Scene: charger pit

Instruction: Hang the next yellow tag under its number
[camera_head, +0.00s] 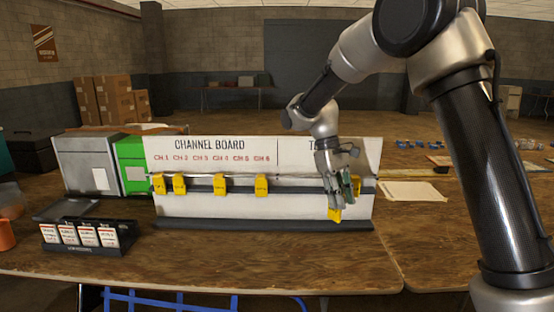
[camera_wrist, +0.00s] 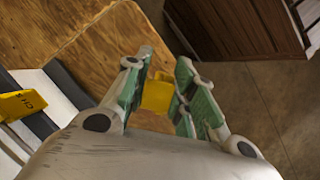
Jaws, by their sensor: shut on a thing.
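A white channel board (camera_head: 210,208) stands on the table, with red labels CH 1 to CH 6 above a dark rail. Yellow tags hang under CH 1 (camera_head: 158,184), CH 2 (camera_head: 179,184), CH 4 (camera_head: 220,184) and CH 6 (camera_head: 261,185). The rail is bare under CH 3 and CH 5. My gripper (camera_head: 340,192) is in front of the board's right section, shut on a yellow tag (camera_head: 335,214), which also shows between the fingers in the wrist view (camera_wrist: 157,95). Another yellow tag (camera_head: 356,185) hangs just right of my gripper. The held tag's number is not readable.
A black rack (camera_head: 90,250) of white cards stands at the front left. Grey (camera_head: 85,163) and green (camera_head: 131,160) boxes stand left of the board. A paper sheet (camera_head: 412,191) lies to the right. The table in front of the board is clear.

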